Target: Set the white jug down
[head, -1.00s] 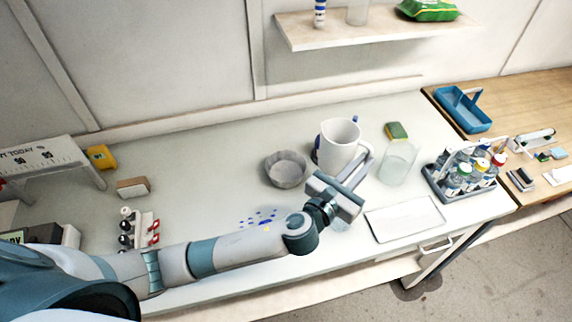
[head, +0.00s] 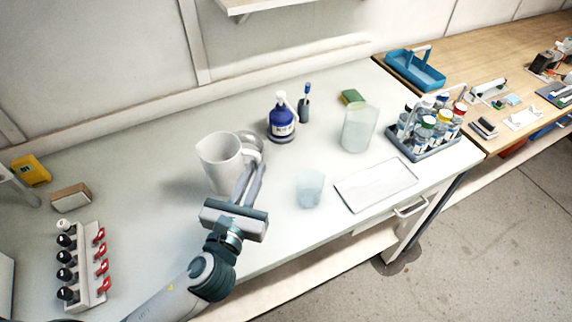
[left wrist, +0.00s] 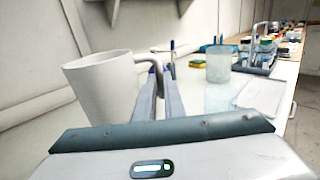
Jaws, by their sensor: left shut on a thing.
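The white jug (head: 222,164) is upright over the left-middle part of the white bench, with its handle on the right side. My left gripper (head: 249,170) is shut on the jug's handle. In the left wrist view the jug (left wrist: 104,88) stands left of the two fingers (left wrist: 157,80), and the handle runs to them. A shadow lies on the bench to the jug's left; I cannot tell whether its base touches the bench. My right gripper is not in view.
A blue bottle (head: 281,118), a clear beaker (head: 359,127) and a small glass (head: 310,188) stand to the right. A white tray (head: 376,185) and a bottle rack (head: 424,150) are farther right. A switch block (head: 86,262) is at front left.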

